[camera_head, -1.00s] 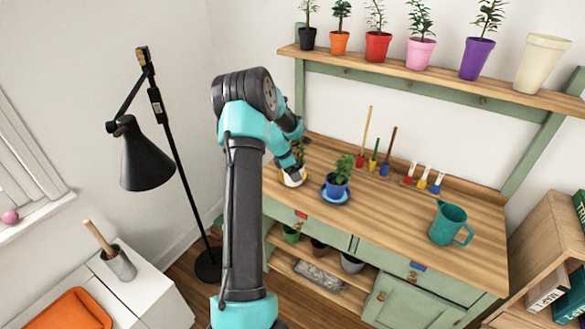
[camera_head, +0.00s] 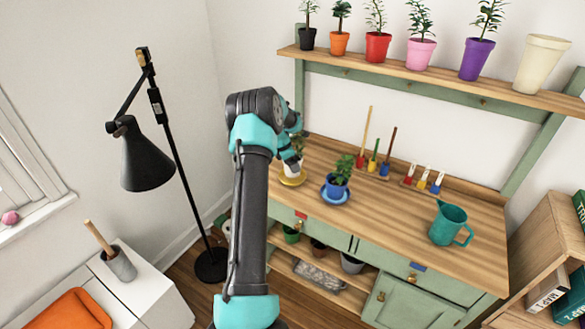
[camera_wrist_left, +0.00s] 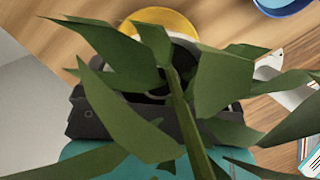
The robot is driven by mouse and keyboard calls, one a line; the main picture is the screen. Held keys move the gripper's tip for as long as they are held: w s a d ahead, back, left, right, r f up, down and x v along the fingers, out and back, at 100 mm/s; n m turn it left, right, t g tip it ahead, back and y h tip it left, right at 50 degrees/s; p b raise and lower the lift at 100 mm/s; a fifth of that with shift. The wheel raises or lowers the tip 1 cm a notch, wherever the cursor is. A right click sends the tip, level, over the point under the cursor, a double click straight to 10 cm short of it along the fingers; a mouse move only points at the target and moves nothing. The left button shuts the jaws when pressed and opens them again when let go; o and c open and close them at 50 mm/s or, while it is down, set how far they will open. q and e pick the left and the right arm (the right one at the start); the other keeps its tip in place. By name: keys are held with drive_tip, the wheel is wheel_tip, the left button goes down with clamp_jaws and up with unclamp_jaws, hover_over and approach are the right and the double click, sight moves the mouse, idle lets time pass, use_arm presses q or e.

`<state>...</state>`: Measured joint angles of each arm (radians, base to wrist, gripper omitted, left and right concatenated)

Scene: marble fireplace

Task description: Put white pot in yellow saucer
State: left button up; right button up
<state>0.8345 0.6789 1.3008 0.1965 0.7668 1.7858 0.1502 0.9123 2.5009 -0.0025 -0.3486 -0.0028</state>
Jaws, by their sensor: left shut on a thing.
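The white pot (camera_head: 292,170) holds a leafy plant and shows below my left gripper (camera_head: 290,157) in the head view. The gripper is shut on the pot. The yellow saucer (camera_head: 293,180) lies on the bench top at its left end, just below the pot in the picture. I cannot tell whether the pot touches it. In the left wrist view, large green leaves hide most of the pot and fingers, and the yellow saucer's edge (camera_wrist_left: 170,22) shows behind them. My right gripper is out of view.
A blue pot with a plant (camera_head: 337,180) stands in a blue saucer (camera_head: 335,195) just right of the yellow one. A teal jug (camera_head: 448,222) stands farther right. Small tools (camera_head: 374,158) stand along the back. The bench middle is clear.

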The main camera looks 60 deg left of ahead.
use_arm(q)
drive_tip(key=shift+f, duration=1.35)
drive_tip(key=shift+f, duration=0.1)
drive_tip(key=o, duration=0.9)
drive_tip(key=shift+f, duration=0.1)
drive_tip(key=v, duration=1.2)
